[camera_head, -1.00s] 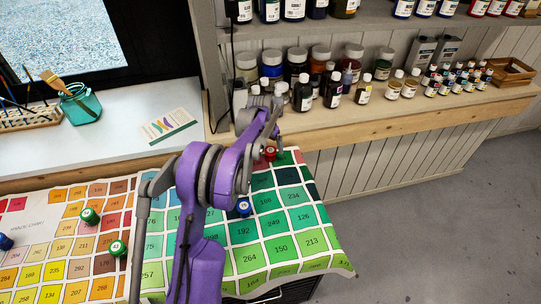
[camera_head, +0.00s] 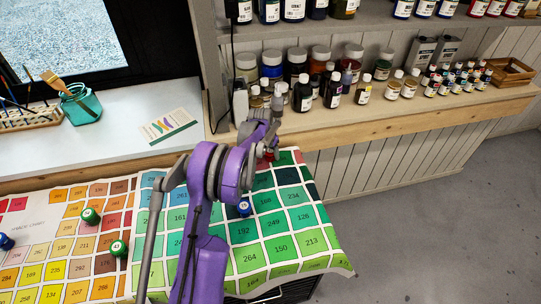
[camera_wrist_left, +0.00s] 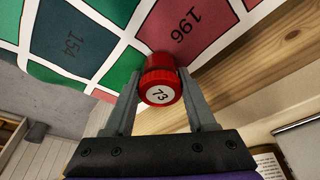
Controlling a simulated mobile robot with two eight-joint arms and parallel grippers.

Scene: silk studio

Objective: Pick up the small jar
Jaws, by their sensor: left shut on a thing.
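The small jar is a red one (camera_wrist_left: 160,86) with a round white label reading 73. It is between the two grey fingers of my left gripper (camera_wrist_left: 161,78) in the left wrist view, and the fingers are shut on it. In the head view the red jar (camera_head: 268,156) shows only in part, at the far edge of the colour chart cloth, behind my left gripper's wrist. I cannot tell whether its base still touches the cloth. My right gripper is in neither view.
The colour chart cloth (camera_head: 281,250) also carries green jars (camera_head: 117,249) and blue jars (camera_head: 244,208). A wooden shelf (camera_head: 420,117) with many paint bottles stands just behind the jar. A teal brush cup (camera_head: 81,104) is on the white sill. Open floor (camera_head: 440,230) lies to the right.

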